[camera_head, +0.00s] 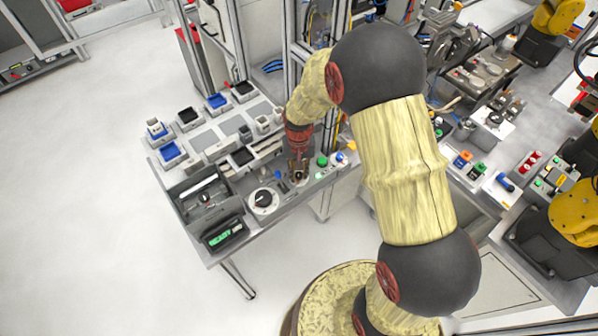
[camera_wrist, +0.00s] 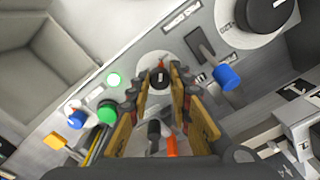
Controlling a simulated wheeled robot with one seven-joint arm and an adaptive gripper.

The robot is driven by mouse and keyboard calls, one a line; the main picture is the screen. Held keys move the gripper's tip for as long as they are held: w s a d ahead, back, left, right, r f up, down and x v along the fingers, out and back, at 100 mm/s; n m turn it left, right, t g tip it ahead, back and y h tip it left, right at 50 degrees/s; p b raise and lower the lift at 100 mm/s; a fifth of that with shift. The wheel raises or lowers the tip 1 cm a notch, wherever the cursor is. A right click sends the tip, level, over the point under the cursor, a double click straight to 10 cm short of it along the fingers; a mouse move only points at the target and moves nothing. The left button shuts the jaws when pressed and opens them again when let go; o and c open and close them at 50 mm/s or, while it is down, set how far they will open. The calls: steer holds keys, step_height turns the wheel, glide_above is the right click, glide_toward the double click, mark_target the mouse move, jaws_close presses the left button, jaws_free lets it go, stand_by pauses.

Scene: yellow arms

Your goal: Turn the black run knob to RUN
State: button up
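A small black knob (camera_wrist: 158,77) on a pale round plate (camera_wrist: 153,62) shows between my fingertips in the wrist view. A red-orange mark is at its top. My gripper (camera_wrist: 160,83) is open, with one finger on each side of the knob; I cannot tell whether either touches it. In the head view my gripper (camera_head: 298,174) is low over the panel and hides this knob. A larger black knob (camera_head: 264,199) on a white disc lies to its left. It also shows at the top right of the wrist view (camera_wrist: 264,11). The labels are too small to read.
A blue-tipped lever (camera_wrist: 226,77) stands right of the small knob. Several trays stand behind.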

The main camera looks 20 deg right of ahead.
mark_target(299, 175)
steer(key=o, duration=0.4)
steer(key=shift+r, duration=0.1)
step_height(299, 175, up, 12)
steer(key=shift+f, duration=0.1)
stand_by(0.5)
stand_by(0.4)
steer(key=shift+s+r+n+t+b, duration=0.55)
steer(key=shift+s+r+t+b, duration=0.6)
steer(key=shift+s+r, duration=1.8)
steer(key=shift+s+r+n+t+b, duration=0.65)
steer(key=shift+s+r+b, duration=0.85)
steer(key=shift+s, duration=2.9)
steer(key=shift+s+r+n+t+b, duration=0.5)
steer(key=shift+s+r+t+b, duration=0.6)
steer(key=shift+s+r, duration=1.9)
